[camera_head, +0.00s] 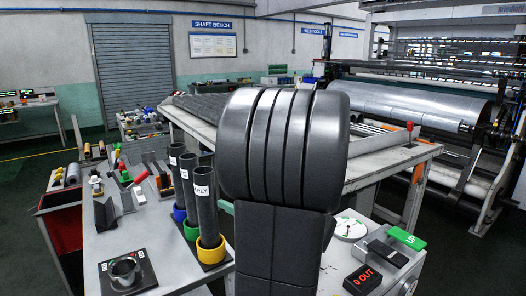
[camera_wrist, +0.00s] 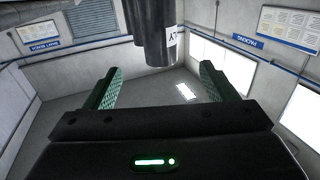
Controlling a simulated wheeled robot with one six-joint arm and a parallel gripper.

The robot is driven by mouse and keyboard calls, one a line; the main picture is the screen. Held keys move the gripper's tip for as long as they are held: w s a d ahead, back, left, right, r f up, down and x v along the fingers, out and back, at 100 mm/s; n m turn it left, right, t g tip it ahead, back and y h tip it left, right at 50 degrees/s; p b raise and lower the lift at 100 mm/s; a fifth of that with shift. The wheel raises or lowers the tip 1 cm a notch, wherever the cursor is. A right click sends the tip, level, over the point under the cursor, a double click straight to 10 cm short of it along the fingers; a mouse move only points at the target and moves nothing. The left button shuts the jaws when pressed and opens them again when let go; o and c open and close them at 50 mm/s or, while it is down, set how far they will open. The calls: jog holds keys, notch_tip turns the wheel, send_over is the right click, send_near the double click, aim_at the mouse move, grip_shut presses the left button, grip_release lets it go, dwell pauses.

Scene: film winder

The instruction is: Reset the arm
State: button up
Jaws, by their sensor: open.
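Three dark labelled tubes stand upright in coloured rings, the nearest (camera_head: 207,208) in a yellow ring (camera_head: 211,249), close left of my arm. A red "0 OUT" display (camera_head: 366,280) and a large film roll (camera_head: 425,103) are to the right.

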jog(key=p+x, duration=0.1)
jog(key=x, duration=1.1)
notch_tip(320, 180, up, 12)
jog(key=p, duration=0.9)
send_over(211, 185)
jog(key=x, duration=0.2)
jog(key=shift+d+r, duration=0.1)
jog(key=shift+d, duration=0.1)
